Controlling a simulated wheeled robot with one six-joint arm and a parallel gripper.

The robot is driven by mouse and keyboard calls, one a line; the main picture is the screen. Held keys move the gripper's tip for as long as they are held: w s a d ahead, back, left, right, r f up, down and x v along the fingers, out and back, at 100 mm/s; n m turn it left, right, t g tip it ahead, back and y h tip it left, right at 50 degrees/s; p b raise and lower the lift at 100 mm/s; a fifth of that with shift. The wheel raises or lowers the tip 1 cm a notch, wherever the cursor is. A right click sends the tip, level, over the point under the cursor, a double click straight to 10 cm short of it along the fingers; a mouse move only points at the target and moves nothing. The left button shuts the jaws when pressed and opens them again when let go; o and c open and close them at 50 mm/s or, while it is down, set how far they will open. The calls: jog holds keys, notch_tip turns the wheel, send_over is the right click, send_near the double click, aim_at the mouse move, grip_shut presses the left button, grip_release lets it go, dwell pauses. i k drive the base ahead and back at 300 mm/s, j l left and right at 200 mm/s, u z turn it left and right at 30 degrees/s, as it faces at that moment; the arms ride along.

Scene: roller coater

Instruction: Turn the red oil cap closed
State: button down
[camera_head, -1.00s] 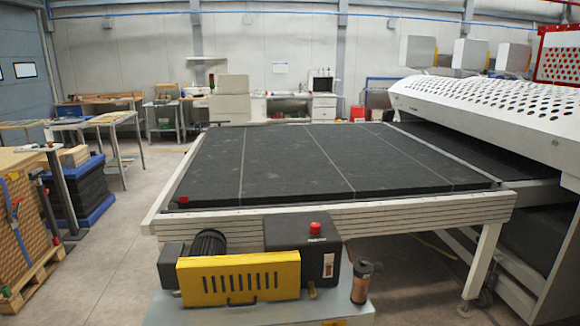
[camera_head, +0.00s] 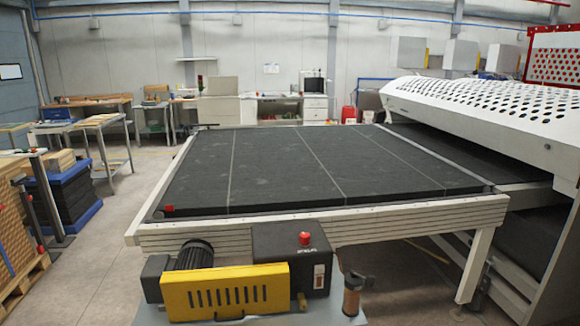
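My gripper is not in view.
Beside the box are a yellow slotted guard (camera_head: 225,291), a dark motor (camera_head: 195,254) and a brownish cylinder (camera_head: 352,296). Behind them lies a wide black conveyor bed (camera_head: 300,165), with a white perforated hood (camera_head: 480,110) at right. Open floor (camera_head: 105,235) lies at left.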

aim_at(304, 237)
jog(key=i+j+z, duration=0.4)
jog(key=i+j, duration=0.2)
jog(key=i+j+z, duration=0.45)
jog(key=i+j, duration=0.25)
jog(key=j, duration=0.2)
